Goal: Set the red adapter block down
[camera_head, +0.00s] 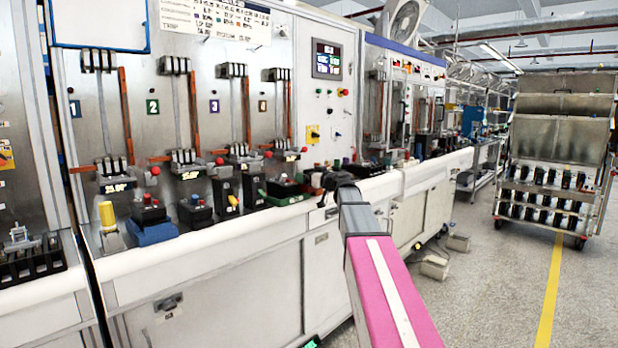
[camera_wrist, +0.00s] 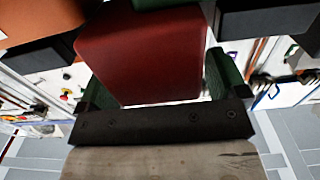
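The red adapter block (camera_wrist: 145,55) fills the upper middle of the wrist view. It sits between the two green-padded fingers of my gripper (camera_wrist: 165,82), close in front of the dark palm. Both fingers appear to touch its sides, with only a thin bright gap near the palm on the right. The block cannot be made out clearly there.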

